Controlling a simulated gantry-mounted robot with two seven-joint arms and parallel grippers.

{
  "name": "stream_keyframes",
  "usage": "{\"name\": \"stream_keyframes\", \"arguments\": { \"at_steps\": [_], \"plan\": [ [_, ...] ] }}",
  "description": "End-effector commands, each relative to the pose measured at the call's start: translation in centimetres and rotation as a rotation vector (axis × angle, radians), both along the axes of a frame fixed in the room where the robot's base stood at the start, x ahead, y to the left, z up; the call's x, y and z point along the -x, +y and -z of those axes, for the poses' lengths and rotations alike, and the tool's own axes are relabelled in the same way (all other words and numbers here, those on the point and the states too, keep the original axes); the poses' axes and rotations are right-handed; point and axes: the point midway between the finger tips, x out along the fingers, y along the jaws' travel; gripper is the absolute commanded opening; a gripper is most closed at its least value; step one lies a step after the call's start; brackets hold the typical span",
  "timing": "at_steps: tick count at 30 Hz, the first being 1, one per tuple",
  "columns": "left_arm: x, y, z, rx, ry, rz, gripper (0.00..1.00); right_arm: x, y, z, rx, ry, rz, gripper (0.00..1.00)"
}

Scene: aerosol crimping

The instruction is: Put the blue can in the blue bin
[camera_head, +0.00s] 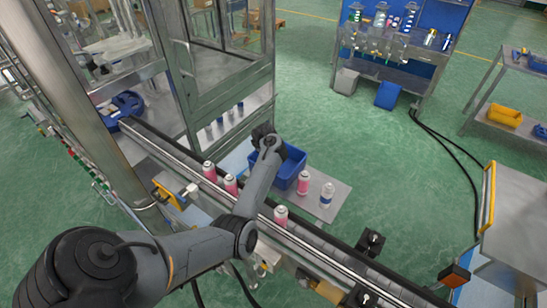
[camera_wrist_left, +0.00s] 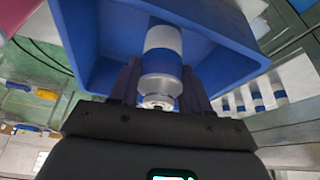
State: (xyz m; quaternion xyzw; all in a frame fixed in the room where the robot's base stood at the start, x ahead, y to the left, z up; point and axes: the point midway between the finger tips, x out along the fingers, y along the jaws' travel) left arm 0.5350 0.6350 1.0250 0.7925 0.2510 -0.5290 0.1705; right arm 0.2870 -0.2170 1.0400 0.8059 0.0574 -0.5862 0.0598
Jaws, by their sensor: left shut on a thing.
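The blue bin (camera_head: 293,165) stands on a light panel beside the conveyor in the head view, and its walls also fill the left wrist view (camera_wrist_left: 95,40). My left gripper (camera_head: 272,143) is at the bin's rim on its far left side. In the left wrist view my left gripper (camera_wrist_left: 160,88) is shut on a blue and white can (camera_wrist_left: 162,48) with a silver end. The can's body reaches over the bin's inside. I cannot tell whether it touches the bin floor. The can is hidden in the head view. My right gripper is not in view.
Pink cans (camera_head: 281,215) stand along the conveyor (camera_head: 320,255). Another pink can (camera_head: 303,182) and a clear bottle (camera_head: 327,195) stand close to the bin's right side. A glass-walled metal frame (camera_head: 230,75) rises behind. Several small blue and white cans (camera_head: 220,121) line up inside it.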

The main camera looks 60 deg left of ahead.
Motion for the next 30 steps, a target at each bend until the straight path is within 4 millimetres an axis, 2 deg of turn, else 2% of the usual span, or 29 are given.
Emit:
{"name": "stream_keyframes", "arguments": {
  "at_steps": [1, 6, 14, 19, 23, 30],
  "plan": [
    [0.0, 0.0, 0.2, 0.000, 0.001, 0.001, 0.48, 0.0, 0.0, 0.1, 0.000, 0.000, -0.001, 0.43],
    [0.0, 0.0, 0.1, 0.001, 0.001, 0.000, 0.73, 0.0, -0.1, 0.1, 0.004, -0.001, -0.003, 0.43],
    [0.0, 0.0, 0.1, 0.001, 0.001, 0.000, 0.73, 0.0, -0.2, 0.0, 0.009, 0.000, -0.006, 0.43],
    [0.2, -0.1, -0.8, -0.002, 0.001, -0.001, 0.73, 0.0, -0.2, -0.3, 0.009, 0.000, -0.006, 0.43],
    [0.8, -0.4, -2.4, -0.004, 0.002, -0.001, 0.73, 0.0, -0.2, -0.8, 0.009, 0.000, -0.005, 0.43],
    [2.2, -1.2, -6.6, -0.007, 0.001, 0.000, 0.73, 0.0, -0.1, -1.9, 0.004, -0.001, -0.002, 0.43]
  ]
}}
